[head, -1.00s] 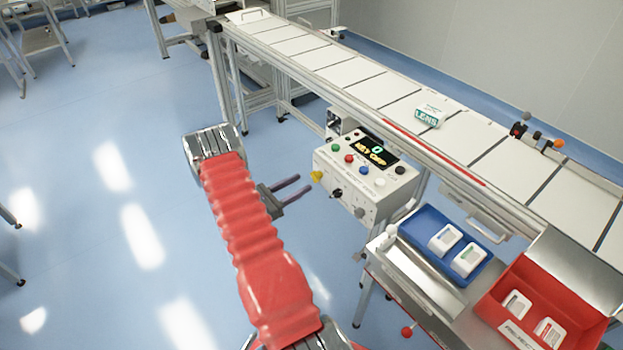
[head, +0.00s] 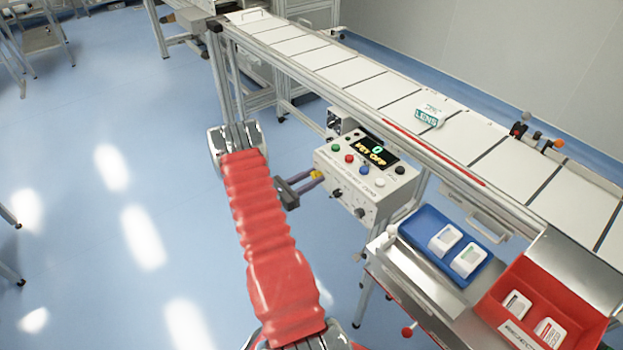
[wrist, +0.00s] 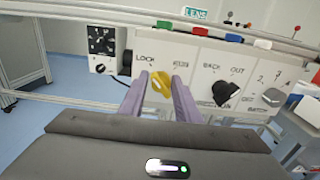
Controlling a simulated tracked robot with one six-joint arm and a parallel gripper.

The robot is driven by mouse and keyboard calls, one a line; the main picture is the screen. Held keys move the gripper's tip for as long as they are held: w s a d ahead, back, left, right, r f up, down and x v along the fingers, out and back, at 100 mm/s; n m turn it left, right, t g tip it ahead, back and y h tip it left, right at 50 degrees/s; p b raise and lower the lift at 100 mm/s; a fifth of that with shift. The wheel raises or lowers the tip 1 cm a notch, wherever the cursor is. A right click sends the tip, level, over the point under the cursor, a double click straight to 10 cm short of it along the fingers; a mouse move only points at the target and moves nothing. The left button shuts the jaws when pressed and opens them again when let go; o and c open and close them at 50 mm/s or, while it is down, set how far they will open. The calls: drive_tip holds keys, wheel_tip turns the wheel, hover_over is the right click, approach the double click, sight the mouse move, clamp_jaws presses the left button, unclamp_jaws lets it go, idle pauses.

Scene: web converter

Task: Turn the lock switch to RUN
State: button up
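The lock switch is a yellow knob (wrist: 160,84) on the front of a white control box (head: 352,185). LOCK is printed at its upper left, and a smaller label at its upper right is hard to read. My gripper (wrist: 161,92) is open, with one purple finger on each side of the knob. The fingertips lie close to the knob's sides; I cannot tell whether they touch it. In the head view the knob (head: 316,175) shows at my fingertips. Its exact angle is not clear.
The box's display (head: 373,152) reads 0 and KEY OFF. A black knob (wrist: 226,92) and a grey knob (wrist: 273,97) sit right of the lock switch. A black-faced unit (wrist: 102,45) is at the left. The conveyor (head: 375,92) runs behind the box.

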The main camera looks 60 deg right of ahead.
drive_tip(key=shift+a, duration=0.1)
drive_tip(key=c, duration=0.6)
drive_tip(key=shift+c, duration=0.2)
drive_tip(key=shift+m, duration=0.5)
drive_tip(key=m, duration=0.2)
drive_tip(key=shift+m, duration=0.3)
drive_tip(key=m, duration=0.4)
drive_tip(key=shift+s, duration=0.1)
drive_tip(key=shift+c, duration=0.3)
drive_tip(key=m, duration=0.6)
drive_tip(key=shift+o, duration=0.5)
drive_tip(key=shift+s+f+m, duration=0.15)
drive_tip(key=shift+m, duration=2.05)
